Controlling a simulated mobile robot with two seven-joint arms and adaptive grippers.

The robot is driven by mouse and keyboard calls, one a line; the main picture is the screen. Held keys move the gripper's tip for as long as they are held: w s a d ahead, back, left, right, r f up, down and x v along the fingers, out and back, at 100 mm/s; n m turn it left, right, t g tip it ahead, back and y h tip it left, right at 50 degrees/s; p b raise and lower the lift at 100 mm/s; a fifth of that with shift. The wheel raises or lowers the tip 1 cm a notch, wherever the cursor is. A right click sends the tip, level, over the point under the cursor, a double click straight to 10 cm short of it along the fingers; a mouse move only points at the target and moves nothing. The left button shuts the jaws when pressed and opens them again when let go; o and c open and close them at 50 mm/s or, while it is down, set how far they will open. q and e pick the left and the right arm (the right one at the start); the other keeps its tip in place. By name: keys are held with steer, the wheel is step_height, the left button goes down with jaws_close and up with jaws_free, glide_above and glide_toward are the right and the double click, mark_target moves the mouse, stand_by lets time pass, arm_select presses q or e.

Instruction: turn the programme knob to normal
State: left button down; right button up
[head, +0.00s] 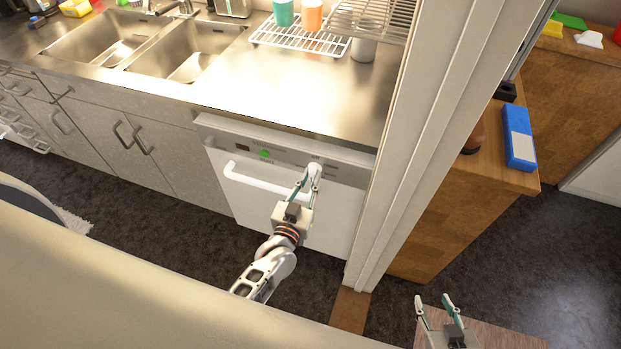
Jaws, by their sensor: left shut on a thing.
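The dishwasher (285,215) is set under the counter, with a control panel (255,148) along its top edge. The programme knob (314,168) is a round white knob at the right part of that panel. My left gripper (311,177) is shut on the knob, one finger at each side. The fingers hide part of the knob, and its marks are too small to read. A green button (265,153) is further left on the panel. My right gripper (437,304) is open and empty at the lower right, well away from the dishwasher.
A white handle (255,180) sticks out from the dishwasher door, left of my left gripper. A pale upright post (425,130) stands close to the right. Sinks (190,55), a wire rack (300,38) and cups are on the counter above.

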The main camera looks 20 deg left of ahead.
arm_select(q)
steer(key=shift+w+r, duration=0.1)
steer(key=c, duration=2)
jaws_free()
steer(key=s, duration=1.2)
steer(key=shift+a, duration=0.2)
steer(key=s+a+f+m+g, duration=0.1)
steer(key=s+f+g, duration=0.1)
steer(key=s, duration=0.1)
steer(key=s+a+f+m+g+h, duration=0.1)
steer(key=s+a+f+g, duration=0.1)
steer(key=s+f+g, duration=0.1)
steer(key=s+a+f+m+g, duration=0.1)
steer(key=s+a+f+g, duration=0.1)
steer(key=s+f, duration=0.1)
steer(key=shift+s+a+m+g, duration=0.15)
steer(key=shift+s+m+g, duration=0.15)
steer(key=shift+s, duration=0.55)
